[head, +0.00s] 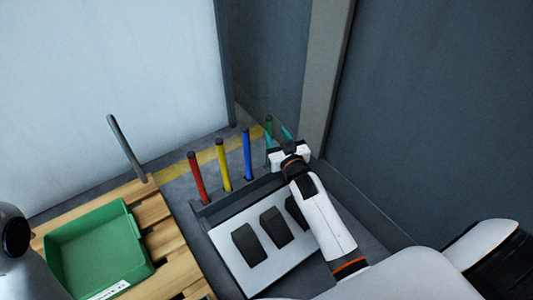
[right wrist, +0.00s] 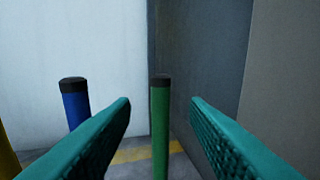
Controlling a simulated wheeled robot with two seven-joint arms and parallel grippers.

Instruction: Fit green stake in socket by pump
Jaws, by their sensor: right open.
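The green stake (head: 268,128) stands upright at the right end of a row of stakes in the head view. My right gripper (head: 277,138) is at the green stake, open. In the right wrist view, the green stake (right wrist: 160,125) with its dark cap stands upright between the two teal fingers of my right gripper (right wrist: 160,112), with gaps on both sides. I cannot tell whether the stake is fully within the fingers' reach. No pump or empty socket can be made out. My left gripper is not in view.
Red (head: 197,178), yellow (head: 223,165) and blue (head: 247,153) stakes stand left of the green one; the blue stake (right wrist: 75,105) is close to the left finger. A green bin (head: 98,250) sits on a wooden pallet (head: 160,225). Walls close in behind and right.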

